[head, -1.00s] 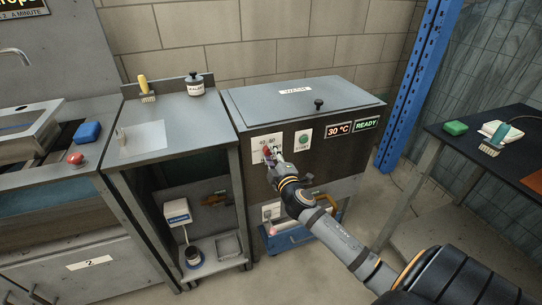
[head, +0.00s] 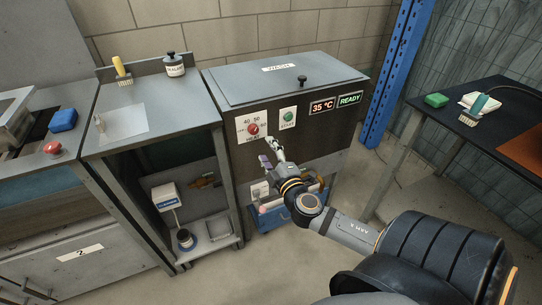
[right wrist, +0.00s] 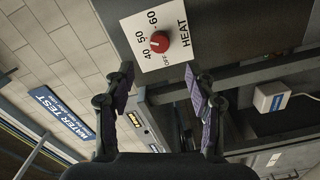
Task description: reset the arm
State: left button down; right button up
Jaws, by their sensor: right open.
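My right gripper (head: 271,153) is open and empty in front of the wash machine (head: 315,150), a little below its red heat knob (head: 253,129). In the right wrist view the two fingers (right wrist: 162,92) are spread wide, and the red knob (right wrist: 160,42) on its white dial plate lies beyond them, untouched. The dial plate is marked 40, 50, 60, HEAT. The display (head: 322,107) reads 35 °C and the one beside it (head: 349,100) reads READY. My left gripper is not in view.
A green start button (head: 289,114) sits right of the knob. A steel bench (head: 140,145) stands left, with a brush (head: 122,70) and a jar (head: 174,65). A dark table (head: 480,120) and a blue post (head: 390,80) stand right. A blue crate (head: 268,218) is under the machine.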

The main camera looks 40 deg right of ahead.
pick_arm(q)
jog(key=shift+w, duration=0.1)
pick_arm(e)
jog(key=shift+v, duration=1.2)
